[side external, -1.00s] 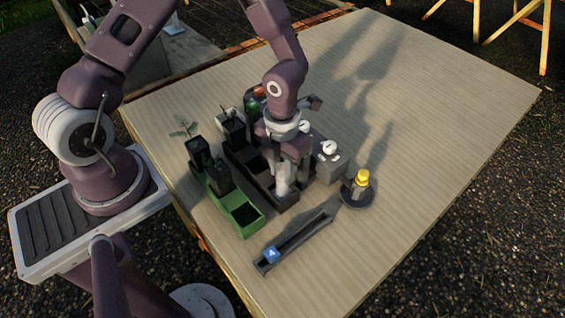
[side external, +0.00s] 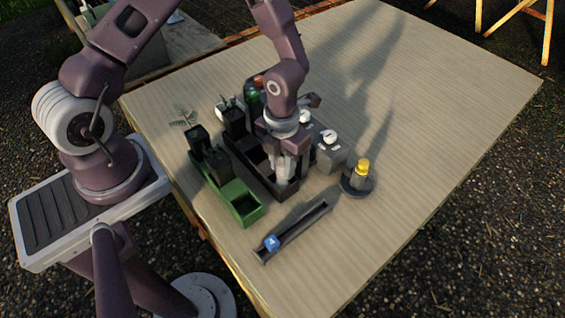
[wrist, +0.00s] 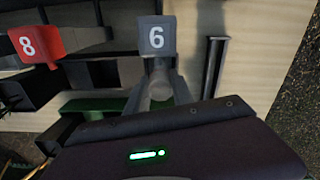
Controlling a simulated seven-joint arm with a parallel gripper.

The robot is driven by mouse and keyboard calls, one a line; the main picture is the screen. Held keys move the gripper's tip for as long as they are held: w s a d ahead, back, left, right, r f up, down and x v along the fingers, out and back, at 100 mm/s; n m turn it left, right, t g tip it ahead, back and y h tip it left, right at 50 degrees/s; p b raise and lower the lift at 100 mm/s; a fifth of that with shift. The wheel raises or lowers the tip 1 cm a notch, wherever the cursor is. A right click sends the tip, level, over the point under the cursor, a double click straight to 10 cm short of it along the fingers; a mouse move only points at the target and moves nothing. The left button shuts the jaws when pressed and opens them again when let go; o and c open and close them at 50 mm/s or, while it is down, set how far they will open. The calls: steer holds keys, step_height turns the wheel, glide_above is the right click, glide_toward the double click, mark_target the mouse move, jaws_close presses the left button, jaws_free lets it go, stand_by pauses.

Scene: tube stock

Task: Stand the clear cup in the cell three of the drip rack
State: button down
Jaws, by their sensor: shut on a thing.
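My gripper (side external: 284,178) points down at the near end of a dark rack (side external: 240,158) with open square cells. It is shut on a pale, see-through cup, which shows between the fingers in the wrist view as the clear cup (wrist: 166,85). The fingers hide much of the cup in the side view. The cup's lower end is at or just above the rack's end cell; I cannot tell whether it touches the floor of the cell. Black pots (side external: 234,122) stand in the far part of the dark rack.
A green rack (side external: 246,214) with black pots lies left of the dark one. A grey box with white knobs (side external: 330,158) is close on the right. A narrow dark trough (side external: 302,226) lies in front.

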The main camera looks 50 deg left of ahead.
steer(key=shift+f, duration=0.2)
steer(key=c, duration=1)
jaws_free()
steer(key=shift+c, duration=0.2)
step_height(320, 180, up, 7)
steer(key=shift+r, duration=0.1)
